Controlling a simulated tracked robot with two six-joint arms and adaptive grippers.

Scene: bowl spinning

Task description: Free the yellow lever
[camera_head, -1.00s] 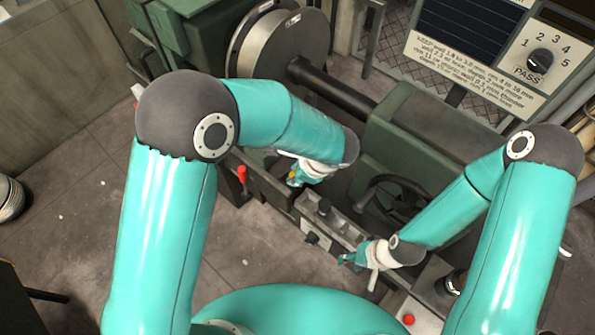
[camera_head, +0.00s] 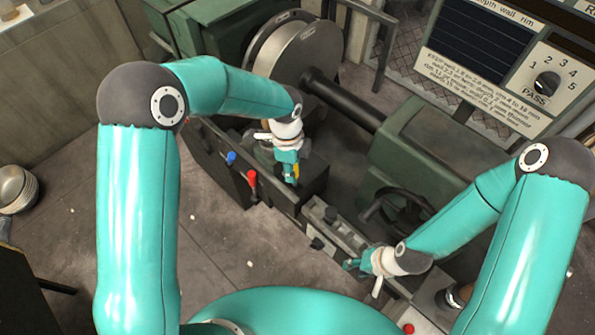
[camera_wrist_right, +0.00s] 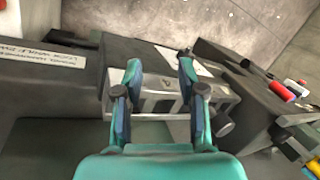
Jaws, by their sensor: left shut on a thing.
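The yellow lever (camera_head: 297,171) is small in the head view, at the front of the green machine. My left gripper (camera_head: 290,178) points down and is shut on it, hiding much of it. At the right edge of the right wrist view a yellow part (camera_wrist_right: 314,166) shows beside the left gripper. My right gripper (camera_head: 352,264) is farther right, over the machine's front rail. In the right wrist view its fingers (camera_wrist_right: 160,72) are apart with nothing held, above a grey metal block (camera_wrist_right: 158,100).
A red lever (camera_head: 252,177) and a blue lever (camera_head: 231,158) stand left of the left gripper. A large metal disc (camera_head: 300,50) and a dark shaft (camera_head: 340,98) are behind it. Stacked bowls (camera_head: 17,188) stand far left.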

